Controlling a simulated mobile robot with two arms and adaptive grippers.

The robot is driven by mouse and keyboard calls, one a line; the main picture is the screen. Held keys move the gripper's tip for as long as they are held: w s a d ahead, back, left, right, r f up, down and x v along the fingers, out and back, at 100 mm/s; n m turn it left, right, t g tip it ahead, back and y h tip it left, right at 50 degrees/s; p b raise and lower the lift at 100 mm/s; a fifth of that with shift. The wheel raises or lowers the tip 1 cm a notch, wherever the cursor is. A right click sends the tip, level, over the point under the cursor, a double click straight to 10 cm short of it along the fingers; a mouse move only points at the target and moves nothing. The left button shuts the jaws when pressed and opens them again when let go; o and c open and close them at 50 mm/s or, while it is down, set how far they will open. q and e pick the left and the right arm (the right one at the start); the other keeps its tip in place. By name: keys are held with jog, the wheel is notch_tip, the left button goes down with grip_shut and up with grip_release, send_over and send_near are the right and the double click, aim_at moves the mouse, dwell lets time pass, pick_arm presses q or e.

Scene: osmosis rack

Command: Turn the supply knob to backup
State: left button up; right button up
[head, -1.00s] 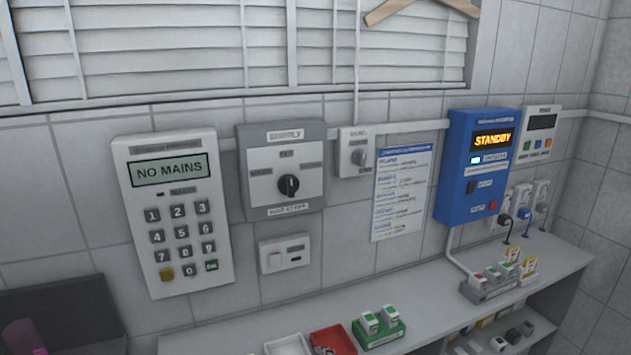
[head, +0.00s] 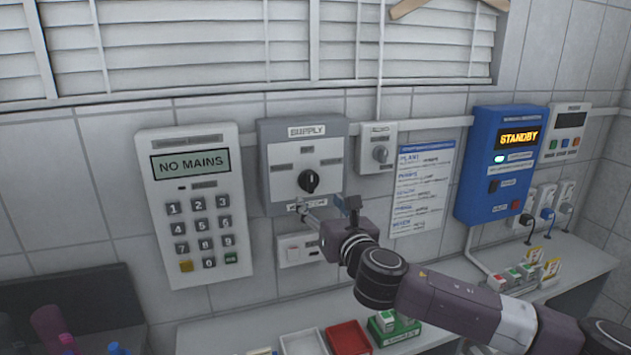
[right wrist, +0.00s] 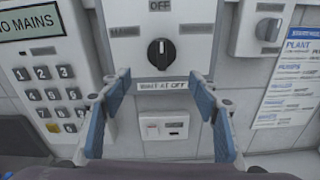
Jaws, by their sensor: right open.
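The supply panel (head: 270,165) is a grey box with a white face on the wall. Its round black supply knob (head: 308,181) also shows in the right wrist view (right wrist: 161,53), where its white mark points up toward the OFF label. A label on each side is too blurred to read surely; a "WAIT AT OFF" strip sits below. My right gripper (head: 311,208) is open and empty just below and in front of the knob. In the wrist view its blue-padded fingers (right wrist: 160,86) stand apart, left and right below the knob, not touching it. My left gripper is not in view.
A keypad panel (head: 205,230) reading NO MAINS is left of the supply panel. A smaller knob box (head: 378,160) and a printed sheet (head: 424,190) are right. The blue unit (head: 480,190) shows STANDBY. A counter (head: 220,332) with trays lies below.

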aim_at(312, 182)
jog(key=shift+n, duration=0.6)
jog(key=shift+d+r+p+x, duration=0.1)
jog(key=shift+r+p+x, duration=0.25)
jog(key=shift+x, duration=1)
jog(key=shift+d+r+p+x, duration=0.1)
jog(key=shift+r+p+x, duration=0.3)
jog(key=shift+x, duration=0.95)
jog(key=shift+r+p+x, duration=0.15)
jog(key=shift+p+x, duration=0.35)
jog(key=shift+x, duration=0.85)
jog(key=c, duration=1.1)
jog(key=shift+c, duration=0.3)
